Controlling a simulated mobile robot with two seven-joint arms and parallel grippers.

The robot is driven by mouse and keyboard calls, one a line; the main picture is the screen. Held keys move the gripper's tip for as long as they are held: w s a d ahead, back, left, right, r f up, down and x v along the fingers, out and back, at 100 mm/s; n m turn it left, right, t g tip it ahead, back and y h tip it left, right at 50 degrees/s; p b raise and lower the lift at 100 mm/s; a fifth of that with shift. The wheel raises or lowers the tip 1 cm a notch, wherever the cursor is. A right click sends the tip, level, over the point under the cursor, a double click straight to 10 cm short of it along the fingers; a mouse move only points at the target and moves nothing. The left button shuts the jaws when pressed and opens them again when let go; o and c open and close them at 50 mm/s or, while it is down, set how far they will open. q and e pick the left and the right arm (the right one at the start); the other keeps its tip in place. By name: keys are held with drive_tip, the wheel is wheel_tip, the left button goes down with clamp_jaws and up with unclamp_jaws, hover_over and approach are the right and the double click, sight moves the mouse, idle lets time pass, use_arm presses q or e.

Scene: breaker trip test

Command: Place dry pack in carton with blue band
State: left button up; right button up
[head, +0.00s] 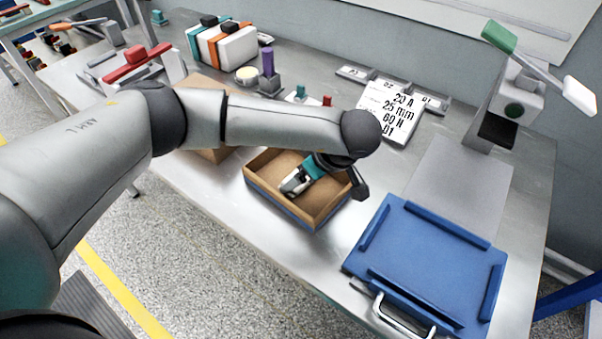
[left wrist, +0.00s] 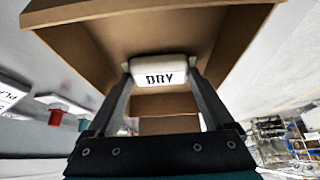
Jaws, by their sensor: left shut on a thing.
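The dry pack (left wrist: 158,70) is a small white block with DRY printed in black. My left gripper (left wrist: 160,80) is shut on it, one finger on each side. In the head view the left gripper (head: 296,184) points down into an open brown carton. This carton (head: 265,197) has a blue band along its outer side and stands near the table's front edge. Carton walls (left wrist: 75,45) also surround the pack in the left wrist view. I cannot tell whether the pack touches the carton floor. My right gripper is in neither view.
A blue tray (head: 430,259) with raised bars lies right of the carton. A second brown carton (head: 205,88) is partly hidden behind my left arm. A grey plate (head: 457,180) lies clear.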

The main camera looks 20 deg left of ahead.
use_arm(q)
drive_tip(key=shift+f, duration=0.15)
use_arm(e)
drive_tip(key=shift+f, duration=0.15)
use_arm(q)
drive_tip(key=o, duration=1.1)
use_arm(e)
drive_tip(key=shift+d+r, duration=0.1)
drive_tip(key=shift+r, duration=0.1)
use_arm(q)
drive_tip(key=shift+d+r, duration=0.15)
drive_tip(key=shift+r, duration=0.3)
drive_tip(key=p+v, duration=0.2)
drive_tip(key=v, duration=0.9)
drive_tip(key=shift+r, duration=0.25)
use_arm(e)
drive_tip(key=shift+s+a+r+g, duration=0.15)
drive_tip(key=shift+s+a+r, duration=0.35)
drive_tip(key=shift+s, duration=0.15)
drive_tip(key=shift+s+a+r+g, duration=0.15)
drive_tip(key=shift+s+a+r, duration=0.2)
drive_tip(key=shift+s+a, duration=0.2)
